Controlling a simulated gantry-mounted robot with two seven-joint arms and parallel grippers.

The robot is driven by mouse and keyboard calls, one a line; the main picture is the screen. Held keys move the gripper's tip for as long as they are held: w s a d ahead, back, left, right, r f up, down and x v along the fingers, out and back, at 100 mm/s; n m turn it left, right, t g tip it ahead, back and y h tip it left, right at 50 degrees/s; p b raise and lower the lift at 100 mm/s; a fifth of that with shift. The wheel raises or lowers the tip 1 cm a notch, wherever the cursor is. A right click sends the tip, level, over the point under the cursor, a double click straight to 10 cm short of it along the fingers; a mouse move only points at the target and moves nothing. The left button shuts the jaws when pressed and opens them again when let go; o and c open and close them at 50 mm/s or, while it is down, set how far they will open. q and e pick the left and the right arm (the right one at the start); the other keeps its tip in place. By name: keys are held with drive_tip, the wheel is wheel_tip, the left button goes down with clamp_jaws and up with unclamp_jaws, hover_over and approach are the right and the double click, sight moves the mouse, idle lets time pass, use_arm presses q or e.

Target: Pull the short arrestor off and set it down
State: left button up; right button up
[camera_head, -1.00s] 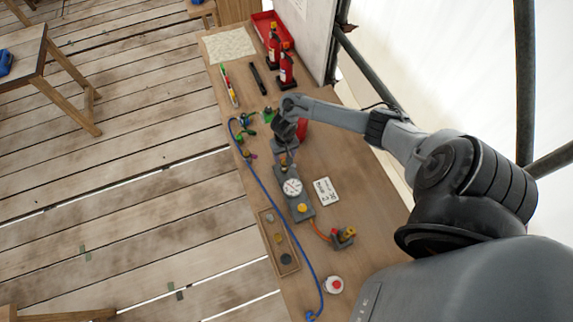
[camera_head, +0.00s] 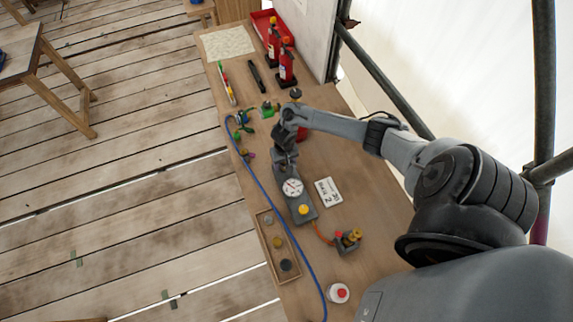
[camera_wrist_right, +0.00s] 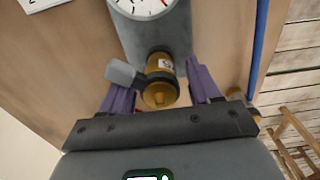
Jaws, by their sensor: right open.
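A brass cylindrical fitting with a small white label (camera_wrist_right: 160,80), which looks like the short arrestor, stands out from the grey block (camera_wrist_right: 178,30) in the right wrist view. A grey lever or tab (camera_wrist_right: 121,73) sticks out to its left. My right gripper (camera_wrist_right: 160,92) is open, with one purple finger on each side of the fitting; I see gaps between the fingers and the brass. In the head view my right gripper (camera_head: 285,160) hides the fitting at the far end of the gauge block. My left gripper is not in view.
A white dial gauge (camera_head: 292,187) and yellow knob (camera_head: 303,209) sit on the block. A wooden tray (camera_head: 263,233) holds round pieces. A blue hose (camera_head: 268,190) runs along the bench. A small sign (camera_head: 328,191) and a red-and-yellow fitting stand (camera_head: 347,241) lie to the right.

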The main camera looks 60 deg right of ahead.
drive_tip(key=shift+f, duration=0.2)
drive_tip(key=shift+r+p, duration=0.1)
drive_tip(key=shift+p, duration=0.35)
idle(0.4)
idle(0.7)
drive_tip(key=shift+p, duration=0.45)
drive_tip(key=shift+c, duration=0.3)
clamp_jaws()
drive_tip(key=shift+r, duration=0.1)
